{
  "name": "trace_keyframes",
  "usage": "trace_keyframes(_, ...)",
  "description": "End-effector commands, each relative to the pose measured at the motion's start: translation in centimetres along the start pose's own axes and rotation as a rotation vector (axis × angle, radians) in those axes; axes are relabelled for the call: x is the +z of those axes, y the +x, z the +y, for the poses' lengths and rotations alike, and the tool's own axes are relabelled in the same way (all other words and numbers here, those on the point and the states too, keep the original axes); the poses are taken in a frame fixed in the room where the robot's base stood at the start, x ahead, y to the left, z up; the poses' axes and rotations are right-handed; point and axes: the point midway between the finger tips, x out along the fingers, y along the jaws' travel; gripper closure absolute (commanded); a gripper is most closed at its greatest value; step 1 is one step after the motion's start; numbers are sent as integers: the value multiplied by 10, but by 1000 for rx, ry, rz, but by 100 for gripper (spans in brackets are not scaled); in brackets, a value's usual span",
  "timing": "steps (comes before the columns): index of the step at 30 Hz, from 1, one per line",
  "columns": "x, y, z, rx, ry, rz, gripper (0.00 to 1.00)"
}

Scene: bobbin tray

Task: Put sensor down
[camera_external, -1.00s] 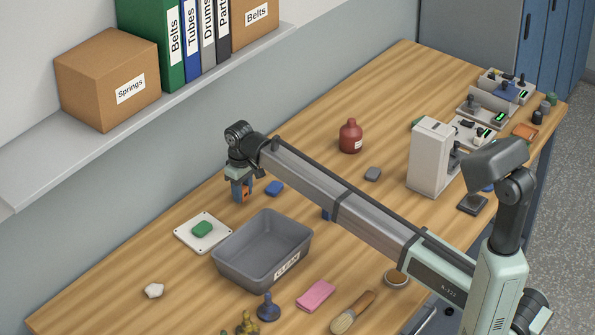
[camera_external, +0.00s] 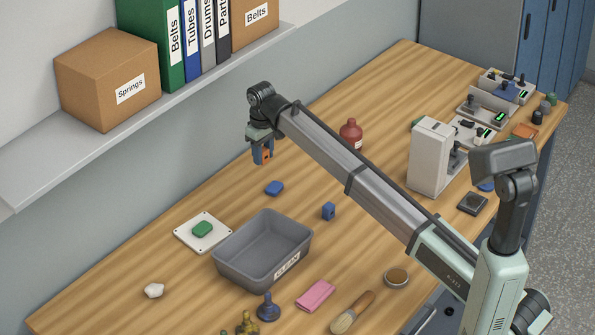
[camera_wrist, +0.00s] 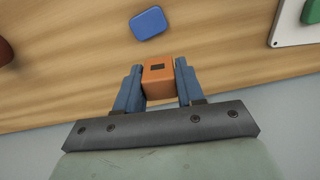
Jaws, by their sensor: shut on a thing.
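My gripper (camera_external: 263,154) is shut on an orange block-shaped sensor (camera_external: 266,155) with a dark rectangular mark on one face. In the wrist view the sensor (camera_wrist: 158,78) sits between the two blue fingers of my gripper (camera_wrist: 158,84). The sensor is held in the air above the far part of the wooden table, near the wall. A blue rounded block (camera_external: 274,188) lies on the table below and apart from it; it also shows in the wrist view (camera_wrist: 148,23).
A grey bin (camera_external: 235,262) stands left of centre, beside a white plate (camera_external: 186,236) bearing a green block (camera_external: 202,229). A small blue cube (camera_external: 329,211) and a red bottle (camera_external: 350,134) stand on the table. A shelf (camera_external: 180,105) with boxes and binders overhangs the back.

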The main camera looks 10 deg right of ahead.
Motion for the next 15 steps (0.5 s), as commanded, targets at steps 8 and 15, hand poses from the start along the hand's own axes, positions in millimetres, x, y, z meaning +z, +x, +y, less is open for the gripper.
trace_keyframes(8, 21, -2, 123, 0, 134, 4, 92)
trace_keyframes(15, 45, -2, 197, 1, 213, 5, 92)
